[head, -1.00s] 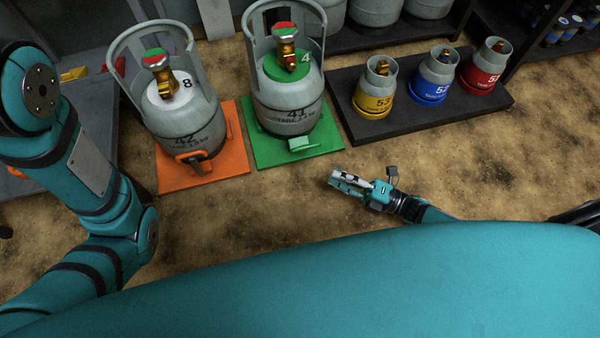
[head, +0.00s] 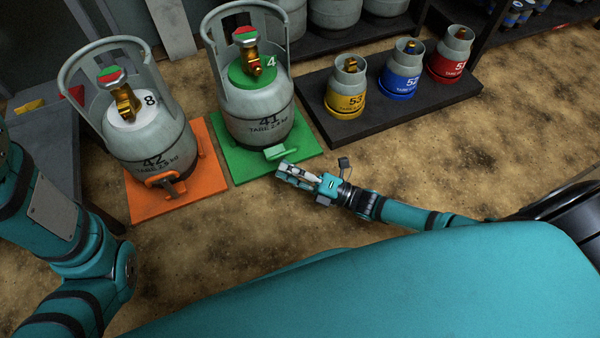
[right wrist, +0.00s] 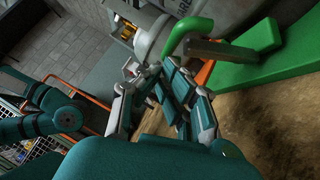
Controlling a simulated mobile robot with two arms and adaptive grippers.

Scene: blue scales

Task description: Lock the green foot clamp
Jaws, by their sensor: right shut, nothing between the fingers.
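The green foot clamp (head: 279,152) sits at the front of the green scale (head: 229,167), at the foot of the grey cylinder marked 41 (head: 259,122). In the right wrist view the green clamp (right wrist: 188,36) shows close, just beyond the fingers, beside a dark lever-like part. My right gripper (head: 281,171) is shut and empty. Its fingertips point left, just below the clamp in the head view; whether they touch it I cannot tell. The right gripper (right wrist: 155,75) also shows in the right wrist view. Of my left side only the arm shows; its gripper is out of view.
An orange scale (head: 205,186) with the grey cylinder marked 42 (head: 155,145) stands to the left, its orange clamp (head: 163,178) at the front. Small yellow, blue and red cylinders stand on a dark platform (head: 400,112) to the right. The floor in front is clear.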

